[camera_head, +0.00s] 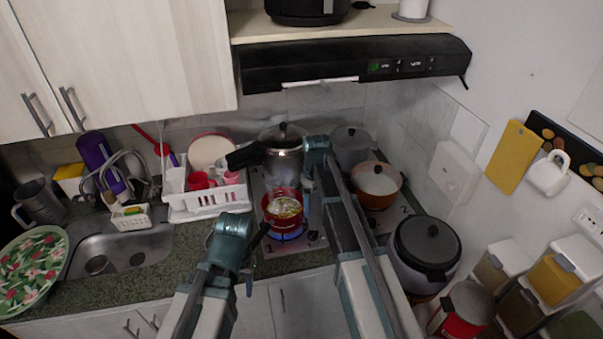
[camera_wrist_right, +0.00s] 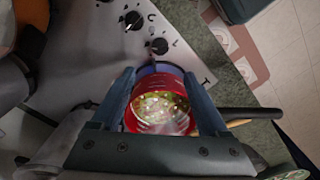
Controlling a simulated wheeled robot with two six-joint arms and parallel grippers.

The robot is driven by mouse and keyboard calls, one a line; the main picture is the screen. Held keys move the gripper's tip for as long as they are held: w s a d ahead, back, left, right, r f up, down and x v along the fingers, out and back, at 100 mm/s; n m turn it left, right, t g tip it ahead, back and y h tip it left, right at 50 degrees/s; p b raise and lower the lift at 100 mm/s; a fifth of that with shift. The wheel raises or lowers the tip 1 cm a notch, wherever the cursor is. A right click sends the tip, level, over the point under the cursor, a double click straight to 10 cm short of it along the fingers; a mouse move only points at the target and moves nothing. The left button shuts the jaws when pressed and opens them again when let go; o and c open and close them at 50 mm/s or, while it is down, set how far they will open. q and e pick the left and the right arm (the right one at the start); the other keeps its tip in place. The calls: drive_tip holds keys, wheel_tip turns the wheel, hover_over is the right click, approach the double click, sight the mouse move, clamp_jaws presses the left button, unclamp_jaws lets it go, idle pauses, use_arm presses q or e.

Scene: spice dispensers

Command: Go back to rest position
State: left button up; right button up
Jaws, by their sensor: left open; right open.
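My right arm reaches up over the stove in the head view, and my right gripper (camera_head: 308,187) points down close to the red pot (camera_head: 284,204). In the right wrist view my right gripper (camera_wrist_right: 160,85) is open, with its fingers apart and the red pot (camera_wrist_right: 150,127) appearing between them. I cannot tell whether they touch it. My left arm is bent low in front of the counter. My left gripper (camera_head: 249,287) is open and empty, largely hidden behind the arm.
The red pot holds food over a blue flame. A pressure cooker (camera_head: 284,158), an orange pot (camera_head: 376,186) and a grey pot (camera_head: 350,148) stand close by. A rice cooker (camera_head: 426,250) and spice dispensers (camera_head: 554,280) are at the right. The range hood (camera_head: 350,60) hangs above.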

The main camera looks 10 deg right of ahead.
drive_tip(key=s+a+f+m+b, duration=0.2)
drive_tip(key=s+a+f+b, duration=0.2)
drive_tip(key=s, duration=0.8)
drive_tip(key=s+a+f+m+h+b, duration=0.1)
drive_tip(key=s+a+f+m+b, duration=0.1)
drive_tip(key=s+a+f+b, duration=0.3)
drive_tip(key=s+a, duration=0.4)
drive_tip(key=s, duration=0.3)
drive_tip(key=shift+s+m, duration=0.3)
